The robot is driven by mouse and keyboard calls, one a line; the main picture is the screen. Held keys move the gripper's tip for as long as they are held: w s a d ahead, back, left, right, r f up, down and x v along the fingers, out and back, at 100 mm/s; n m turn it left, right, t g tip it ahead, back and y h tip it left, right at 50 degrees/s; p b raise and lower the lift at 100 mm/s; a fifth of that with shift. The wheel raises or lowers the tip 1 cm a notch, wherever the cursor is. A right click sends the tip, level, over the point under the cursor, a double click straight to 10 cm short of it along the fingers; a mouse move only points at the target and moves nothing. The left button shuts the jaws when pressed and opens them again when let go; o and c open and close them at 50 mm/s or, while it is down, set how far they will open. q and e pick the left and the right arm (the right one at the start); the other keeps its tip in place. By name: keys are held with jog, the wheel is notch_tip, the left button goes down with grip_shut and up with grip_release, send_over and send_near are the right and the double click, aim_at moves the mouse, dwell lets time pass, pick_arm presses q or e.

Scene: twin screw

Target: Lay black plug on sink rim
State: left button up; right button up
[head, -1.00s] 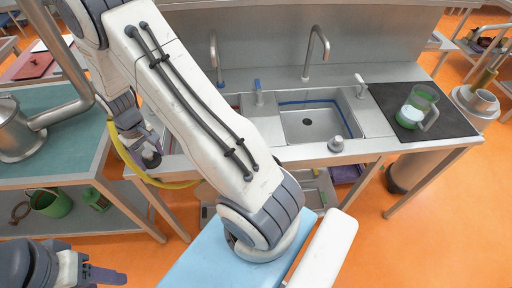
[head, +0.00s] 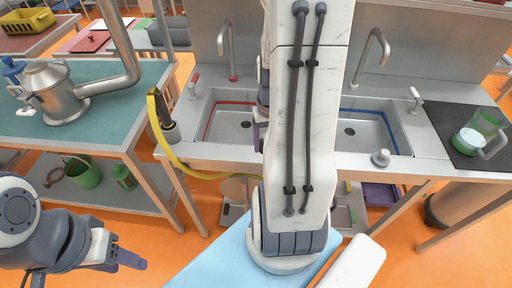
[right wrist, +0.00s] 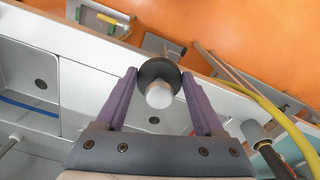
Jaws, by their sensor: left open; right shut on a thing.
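The black plug (right wrist: 170,69), a dark disc with a grey knob, is between the purple fingertips of my right gripper (right wrist: 160,76), which is shut on it. In the right wrist view it hangs over the sink's front rim (right wrist: 225,103); whether it touches the rim I cannot tell. In the head view my right arm hides the plug, and only a bit of purple finger shows beside the arm. The sink (head: 215,153) has a red-lined left basin and a blue-lined right basin. My left gripper (head: 130,260) is open and empty at the lower left, away from the sink.
A yellow hose (head: 185,167) with a black and grey end lies at the sink's left end. A green jug (head: 487,125) stands on the black mat at the right.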

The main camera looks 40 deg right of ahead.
jog(key=p, duration=0.2)
send_over(245, 154)
notch_tip(245, 154, down, 6)
jog(key=shift+r, duration=0.25)
notch_tip(245, 154, down, 4)
jog(key=shift+r+p, duration=0.2)
jog(key=shift+p, duration=0.1)
jog(key=shift+f, duration=0.25)
jog(key=shift+f, duration=0.15)
jog(key=o, duration=1.4)
